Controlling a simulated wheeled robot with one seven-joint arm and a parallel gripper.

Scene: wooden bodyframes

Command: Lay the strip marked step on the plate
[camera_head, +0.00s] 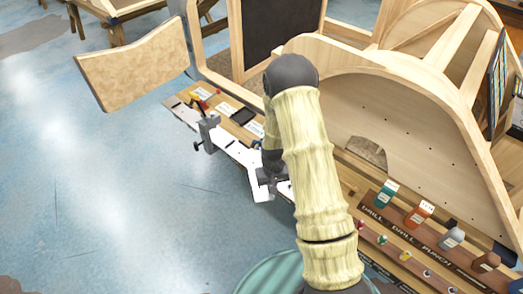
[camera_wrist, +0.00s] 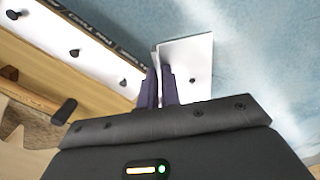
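My gripper (camera_wrist: 160,72) points down over the near edge of the workbench. Its two dark fingers are close together on the narrow upright edge of a white bent strip (camera_wrist: 195,62) with a small dark hole. The strip's wider face lies to the right of the fingers, over the blue floor. In the head view my gripper (camera_head: 268,183) is partly hidden by my arm, with a white piece (camera_head: 260,194) just below it. A long white plate (camera_head: 232,150) lies along the bench edge beside a grey clamp (camera_head: 208,132). No "step" marking is readable.
The wooden bench (camera_head: 186,112) carries small labelled cards, a red-handled tool (camera_head: 200,104) and a dark box (camera_head: 242,116). A rack (camera_head: 390,225) with several drills and punches stands at right. A large wooden frame (camera_head: 420,120) rises behind. Blue floor is open at left.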

